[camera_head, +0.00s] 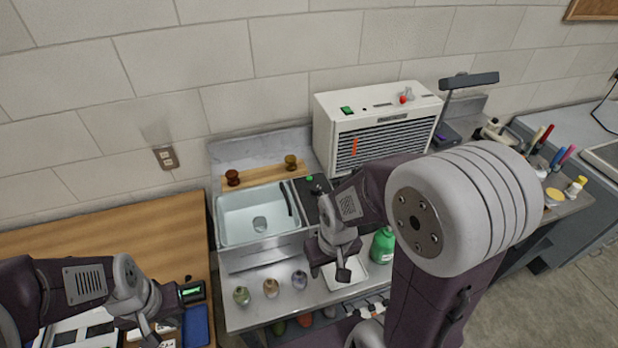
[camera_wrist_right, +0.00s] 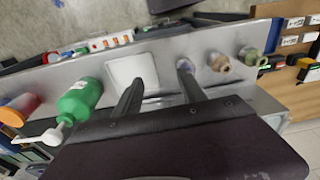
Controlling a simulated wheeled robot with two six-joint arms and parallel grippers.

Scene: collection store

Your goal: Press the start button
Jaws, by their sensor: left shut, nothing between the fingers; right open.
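A white box machine (camera_head: 372,125) with a slatted front stands against the wall at the back of the counter. On its top are a green button or switch (camera_head: 347,110) and a red knob (camera_head: 403,99). A smaller green spot (camera_head: 310,178) shows on a dark panel beside the sink. I cannot tell which of the green ones is the start button. My right gripper (camera_head: 329,271) is open above the counter, in front of the machine; its two fingers (camera_wrist_right: 158,78) show empty in the right wrist view. My left gripper (camera_head: 150,338) is shut and empty at the lower left, over the wooden desk.
A sink (camera_head: 228,217) is left of the machine. A white tray (camera_head: 340,277), a green bottle (camera_head: 383,245) and several small jars (camera_head: 271,288) stand on the counter near my right gripper. A lamp (camera_head: 469,80) stands right of the machine. The wooden desk (camera_head: 120,230) is bare at its back.

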